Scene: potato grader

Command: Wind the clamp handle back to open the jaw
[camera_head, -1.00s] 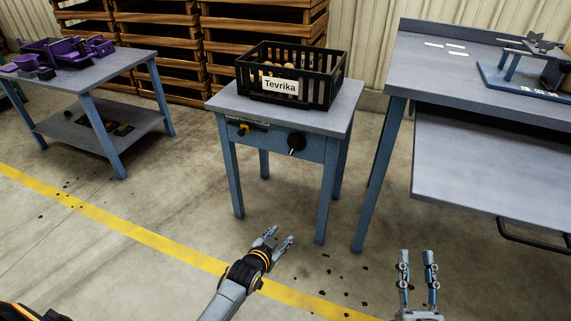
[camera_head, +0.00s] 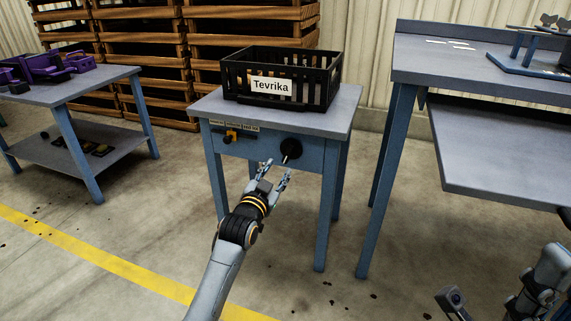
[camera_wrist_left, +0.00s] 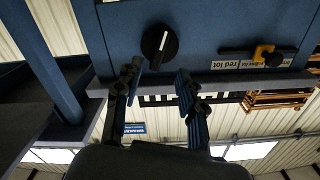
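No clamp handle or jaw can be made out for certain. A round black knob (camera_head: 290,150) with a pale pointer is on the front panel of the small blue table (camera_head: 262,152). It also shows in the left wrist view (camera_wrist_left: 160,42), where the panel appears upside down. My left gripper (camera_head: 276,172) is open and empty just in front of and below the knob, apart from it. Its two spread fingers (camera_wrist_left: 159,78) show in the wrist view. My right arm (camera_head: 540,285) is partly in view at the lower right; its fingers cannot be made out clearly.
A yellow-and-black slider (camera_head: 231,135) with labels is left of the knob. A black crate marked Tevrika (camera_head: 325,80) stands on the small table. A bench (camera_head: 440,60) with a blue-based device (camera_head: 525,62) is at right. Purple parts (camera_head: 55,68) lie on the left table.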

